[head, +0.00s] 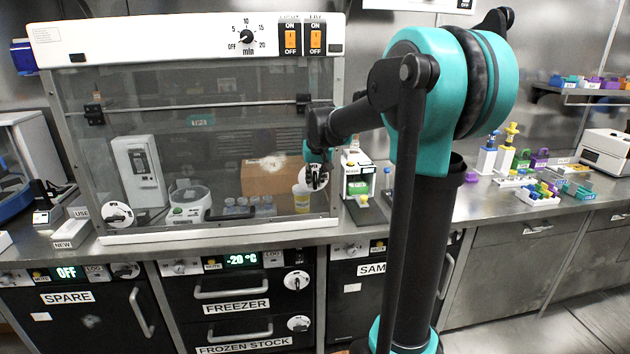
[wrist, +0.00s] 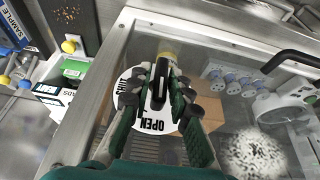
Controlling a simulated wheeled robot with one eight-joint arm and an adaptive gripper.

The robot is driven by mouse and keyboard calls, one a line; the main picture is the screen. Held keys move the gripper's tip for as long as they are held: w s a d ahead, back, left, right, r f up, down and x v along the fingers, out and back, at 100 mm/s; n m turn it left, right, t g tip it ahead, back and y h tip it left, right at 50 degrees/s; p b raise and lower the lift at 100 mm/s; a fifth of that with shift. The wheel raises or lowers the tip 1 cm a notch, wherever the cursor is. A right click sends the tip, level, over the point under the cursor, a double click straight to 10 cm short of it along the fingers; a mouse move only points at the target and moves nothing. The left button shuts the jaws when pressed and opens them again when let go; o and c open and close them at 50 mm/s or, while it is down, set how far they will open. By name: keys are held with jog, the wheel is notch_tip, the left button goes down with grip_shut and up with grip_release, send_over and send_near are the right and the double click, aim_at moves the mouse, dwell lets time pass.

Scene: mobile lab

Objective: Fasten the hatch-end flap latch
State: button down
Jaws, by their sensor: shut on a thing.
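The flap latch is a white round dial (wrist: 128,99) with a black turning handle (wrist: 158,90), at the lower right of the clear hood front (head: 240,130). In the wrist view the dial reads OPEN and SHUT, and the handle lies roughly in line with OPEN. My gripper (wrist: 160,82) is shut on the handle; in the head view my gripper (head: 316,176) covers part of the dial. A second white latch dial (head: 117,214) sits at the hood's lower left. The hood front looks lowered.
A small green-and-white device (head: 358,178) stands just right of the hood, close to my gripper. Racks and blocks fill the bench farther right.

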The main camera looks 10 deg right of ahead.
jog(key=shift+d+y, duration=0.1)
jog(key=shift+y, duration=0.3)
jog(key=y, duration=0.2)
jog(key=shift+d+m+y, duration=0.2)
jog(key=shift+m+y, duration=0.1)
jog(key=shift+m, duration=0.1)
jog(key=shift+d+f+m+t+y, duration=0.15)
jog(key=shift+m+t+y, duration=0.4)
jog(key=shift+y, duration=1.6)
jog(key=shift+f+m+t+y, duration=0.25)
jog(key=shift+m+y, duration=0.4)
jog(key=shift+y, duration=1.55)
jog(key=shift+d+f+m+t+y, duration=0.1)
jog(key=shift+m+t+y, duration=0.45)
jog(key=shift+y, duration=1.6)
jog(key=c, duration=1.6)
grip_release()
jog(key=shift+a, duration=0.1)
jog(key=shift+o, duration=0.2)
